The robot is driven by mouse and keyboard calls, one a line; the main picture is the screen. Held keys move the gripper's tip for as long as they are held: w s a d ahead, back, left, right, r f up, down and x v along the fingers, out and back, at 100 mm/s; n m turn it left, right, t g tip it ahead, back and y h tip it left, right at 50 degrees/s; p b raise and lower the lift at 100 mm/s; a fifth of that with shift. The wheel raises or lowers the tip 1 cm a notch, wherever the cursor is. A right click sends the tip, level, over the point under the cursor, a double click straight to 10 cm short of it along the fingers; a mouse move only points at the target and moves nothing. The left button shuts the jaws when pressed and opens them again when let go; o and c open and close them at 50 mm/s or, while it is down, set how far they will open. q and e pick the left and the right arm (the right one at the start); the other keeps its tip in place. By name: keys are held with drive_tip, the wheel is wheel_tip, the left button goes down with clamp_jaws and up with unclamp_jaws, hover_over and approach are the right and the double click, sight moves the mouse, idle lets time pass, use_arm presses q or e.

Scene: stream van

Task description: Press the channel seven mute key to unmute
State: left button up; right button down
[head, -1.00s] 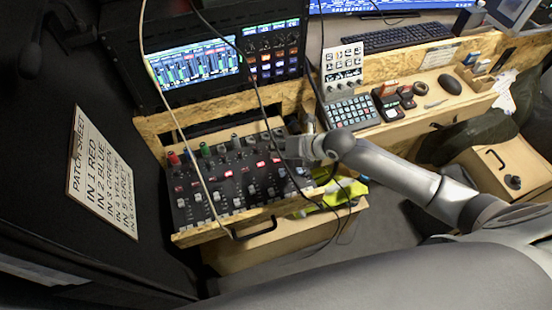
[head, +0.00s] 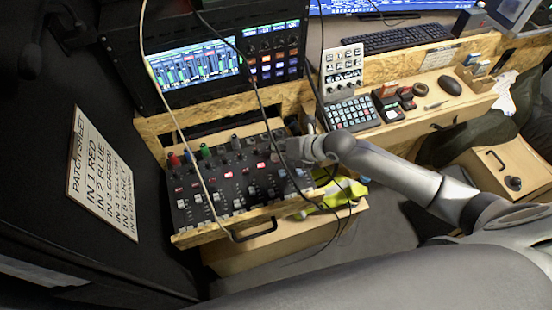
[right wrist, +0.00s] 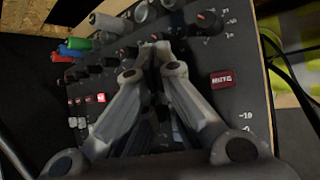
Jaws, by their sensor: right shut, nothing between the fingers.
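The mixer (head: 235,208) lies in a wooden tray and has a row of mute keys across it. One mute key (head: 260,166) glows red in the head view; a lit key (right wrist: 101,98) also shows in the right wrist view. A dark red, dim mute key (right wrist: 222,79) is at the right end of the row. My right gripper (head: 289,150) is shut and empty over the mixer's right part. In the right wrist view its fingertips (right wrist: 156,48) meet near the knobs and hide keys between the lit and right-end ones. Contact cannot be told. My left gripper is out of view.
Cables hang across the mixer in front of the head camera. A button pad (head: 352,113) is to the right. A patch sheet (head: 102,180) is at left.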

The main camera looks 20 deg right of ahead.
drive_tip(key=shift+r, duration=0.5)
drive_tip(key=shift+p, duration=0.3)
wheel_tip(320, 180, up, 6)
drive_tip(key=p, duration=0.4)
drive_tip(key=shift+p, duration=0.4)
